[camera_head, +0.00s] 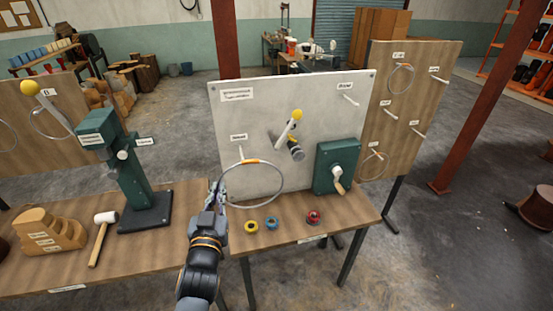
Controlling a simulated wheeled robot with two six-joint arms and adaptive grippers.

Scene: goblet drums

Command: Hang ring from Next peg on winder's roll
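The ring (281,196) is a large thin grey hoop with an orange band at its top, in front of the pale board. My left gripper (219,192) is at its left edge and appears shut on it. A white peg (241,153) under a small label ends close to the orange band; I cannot tell whether the ring touches it. A dark roll (294,149) sticks out of the board beside a pale lever with a yellow knob (297,114). A green crank box (335,163) stands at the right. My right gripper is out of view.
Another peg (350,99) is at the board's upper right. Yellow, blue and red small spools (313,217) lie on the table (290,234). A green press (129,178), a mallet (102,228) and a wooden stepped block (48,230) stand at the left. A wooden peg board (422,83) is behind right.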

